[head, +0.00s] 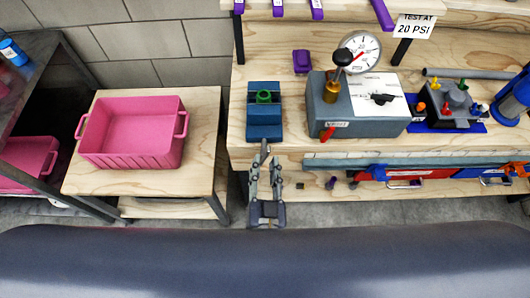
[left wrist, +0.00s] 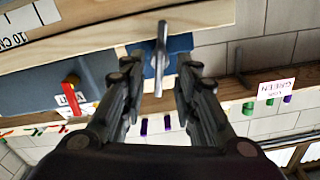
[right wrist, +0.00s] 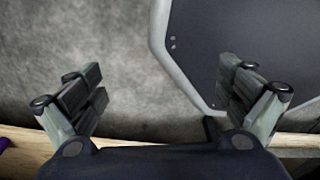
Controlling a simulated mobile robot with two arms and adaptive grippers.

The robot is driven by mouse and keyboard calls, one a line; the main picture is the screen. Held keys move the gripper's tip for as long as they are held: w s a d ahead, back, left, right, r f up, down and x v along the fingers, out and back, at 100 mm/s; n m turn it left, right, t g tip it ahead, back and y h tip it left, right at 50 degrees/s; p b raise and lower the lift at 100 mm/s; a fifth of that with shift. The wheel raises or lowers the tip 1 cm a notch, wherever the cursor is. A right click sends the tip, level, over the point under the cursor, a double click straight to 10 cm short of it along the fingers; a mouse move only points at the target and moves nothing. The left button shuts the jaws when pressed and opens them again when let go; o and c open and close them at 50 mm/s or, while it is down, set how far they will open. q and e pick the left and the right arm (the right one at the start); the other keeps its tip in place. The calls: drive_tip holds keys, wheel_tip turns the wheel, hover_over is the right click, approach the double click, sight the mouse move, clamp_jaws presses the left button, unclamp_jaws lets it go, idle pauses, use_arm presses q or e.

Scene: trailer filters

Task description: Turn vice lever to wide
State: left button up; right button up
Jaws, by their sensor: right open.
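The blue vice (head: 264,118) sits at the left end of the workbench, with a green part (head: 264,97) between its jaws. Its grey metal lever (head: 264,147) is at the front, below the bench edge; it also shows upright in the left wrist view (left wrist: 160,58). My left gripper (head: 265,165) is open in front of the vice. In the left wrist view its fingers stand either side of the lever, with gaps visible on both sides. My right gripper (right wrist: 160,80) is open and empty, and is seen only in the right wrist view.
A grey test box (head: 350,108) with a gauge (head: 360,50) stands right of the vice. A pink bin (head: 132,135) is on a lower table to the left. A shelf with red and blue cases (head: 420,175) runs under the bench. The right wrist view shows grey floor (right wrist: 100,40).

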sight(265, 159)
use_arm(q)
drive_tip(key=w, duration=0.2)
drive_tip(key=shift+w, duration=0.85)
use_arm(e)
drive_tip(key=shift+w+d+r, duration=0.15)
drive_tip(key=shift+d, duration=0.25)
drive_tip(key=shift+w+d+r, duration=0.1)
drive_tip(key=shift+w+d, duration=0.05)
drive_tip(key=shift+d, duration=0.25)
use_arm(q)
clamp_jaws()
use_arm(e)
drive_tip(key=shift+a, duration=0.1)
drive_tip(key=shift+a, duration=0.2)
